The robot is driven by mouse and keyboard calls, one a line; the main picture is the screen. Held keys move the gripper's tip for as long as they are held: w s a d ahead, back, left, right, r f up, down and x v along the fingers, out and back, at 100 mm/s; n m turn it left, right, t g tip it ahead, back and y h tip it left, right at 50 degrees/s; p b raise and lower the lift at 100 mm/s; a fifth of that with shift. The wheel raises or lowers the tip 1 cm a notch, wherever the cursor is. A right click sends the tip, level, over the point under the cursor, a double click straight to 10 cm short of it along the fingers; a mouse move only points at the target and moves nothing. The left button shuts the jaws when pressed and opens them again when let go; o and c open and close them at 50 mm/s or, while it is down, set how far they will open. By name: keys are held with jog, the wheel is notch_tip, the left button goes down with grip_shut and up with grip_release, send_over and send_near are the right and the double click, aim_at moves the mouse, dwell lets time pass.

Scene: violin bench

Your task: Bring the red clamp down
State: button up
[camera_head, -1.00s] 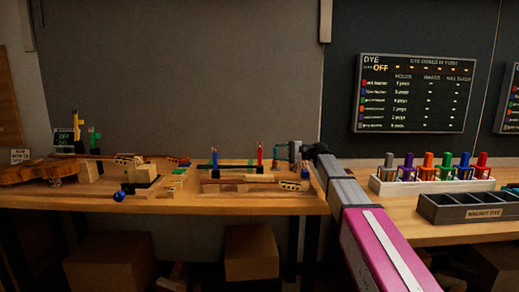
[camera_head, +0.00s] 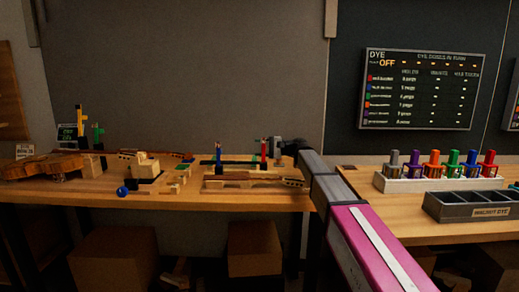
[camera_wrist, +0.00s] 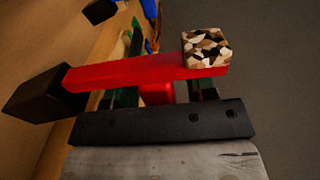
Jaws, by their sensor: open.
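The red clamp (camera_head: 264,149) stands upright near the back of the bench, to the right of a blue clamp (camera_head: 219,153). My gripper (camera_head: 277,151) is beside it on the right, small in the head view. In the wrist view the red clamp's bar (camera_wrist: 130,72) crosses close in front of my gripper (camera_wrist: 158,98), with a black end at left and a mottled block (camera_wrist: 207,48) at right. A red part shows between my open fingers. The bar hides the fingertips, and I cannot tell whether they touch the clamp.
A violin body (camera_head: 45,166) and yellow and green clamps stand at the left. A violin neck piece (camera_head: 250,181) lies in front of the red clamp. Several coloured holders sit in a white rack (camera_head: 410,186) at right, behind a grey tray (camera_head: 440,210).

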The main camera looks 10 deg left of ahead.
jog(key=shift+a, duration=0.1)
grip_shut()
jog(key=shift+s, duration=0.1)
jog(key=shift+s+d+r+n, duration=0.25)
jog(key=shift+s+n, duration=0.6)
jog(key=shift+n, duration=1)
jog(key=shift+s+d+r+n, duration=0.2)
jog(key=shift+s+n, duration=0.7)
jog(key=shift+n, duration=0.9)
jog(key=shift+s+d+r+n, duration=0.25)
jog(key=shift+s+n, duration=0.6)
jog(key=shift+n, duration=1)
